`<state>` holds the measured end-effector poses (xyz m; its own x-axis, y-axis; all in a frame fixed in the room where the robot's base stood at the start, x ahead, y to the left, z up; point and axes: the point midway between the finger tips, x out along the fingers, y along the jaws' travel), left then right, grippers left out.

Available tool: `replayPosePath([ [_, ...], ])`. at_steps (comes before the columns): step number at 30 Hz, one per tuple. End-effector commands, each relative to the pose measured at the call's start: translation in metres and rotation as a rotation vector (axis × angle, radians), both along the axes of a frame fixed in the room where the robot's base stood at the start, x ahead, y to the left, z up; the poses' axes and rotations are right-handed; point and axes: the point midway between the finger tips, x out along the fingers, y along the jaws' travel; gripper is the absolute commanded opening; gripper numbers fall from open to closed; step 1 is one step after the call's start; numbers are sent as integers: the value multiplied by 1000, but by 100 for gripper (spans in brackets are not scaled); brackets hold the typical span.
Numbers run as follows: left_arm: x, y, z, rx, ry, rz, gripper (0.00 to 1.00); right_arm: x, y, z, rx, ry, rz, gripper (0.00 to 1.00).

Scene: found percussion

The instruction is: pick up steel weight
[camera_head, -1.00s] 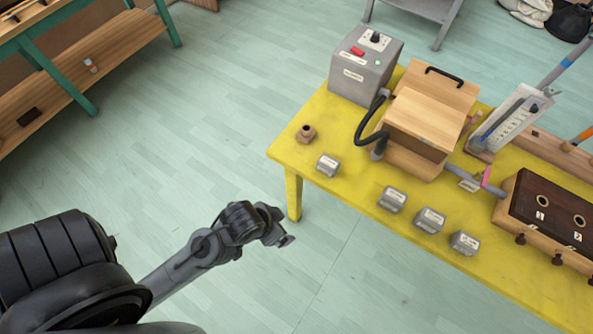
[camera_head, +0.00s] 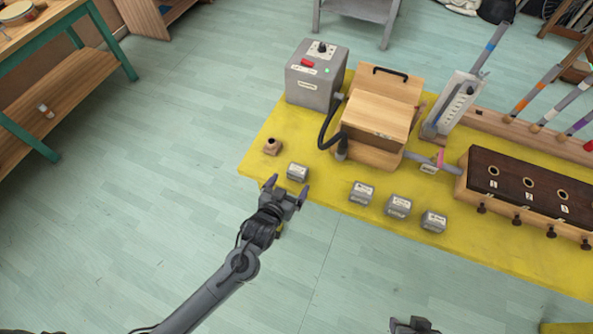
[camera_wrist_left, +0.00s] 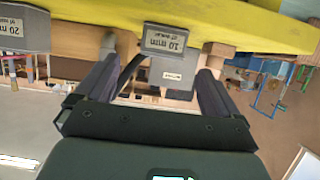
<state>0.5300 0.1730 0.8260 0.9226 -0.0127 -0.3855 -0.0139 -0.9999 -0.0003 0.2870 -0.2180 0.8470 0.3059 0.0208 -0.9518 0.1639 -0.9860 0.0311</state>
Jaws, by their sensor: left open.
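A small grey metal block, the steel weight (camera_head: 297,172), sits near the front left edge of the yellow table with a pale label. In the left wrist view the steel weight (camera_wrist_left: 170,55) appears upside down, its label reading "10 mm". My left gripper (camera_head: 287,190) is open and empty just in front of that block, at the table's front edge. In the left wrist view its two fingers (camera_wrist_left: 155,82) stand apart on either side of the block, which shows beyond and between them. My right gripper (camera_head: 412,325) shows only partly at the bottom edge.
Several similar grey blocks (camera_head: 361,193) stand to the right along the yellow table (camera_head: 330,210). A brown nut-like piece (camera_head: 272,146) sits to the left. A wooden box (camera_head: 375,117) with a black hose and a grey control box (camera_head: 316,75) stand behind.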

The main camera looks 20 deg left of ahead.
Motion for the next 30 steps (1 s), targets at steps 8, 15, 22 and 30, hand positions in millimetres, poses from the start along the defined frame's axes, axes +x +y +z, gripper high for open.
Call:
replayPosePath([
  [8, 36, 0, -15, 2, -6, 1, 96, 0, 0, -10, -1, 0, 1, 43],
  [15, 48, 0, -19, 0, -4, 1, 96, 0, -1, -13, -6, -1, 3, 43],
  [22, 74, 2, -26, 1, -5, 1, 96, 0, -1, -23, -6, -1, 3, 43],
  [30, 94, 2, -34, -1, -4, 1, 96, 0, -1, -28, -5, -1, 4, 43],
])
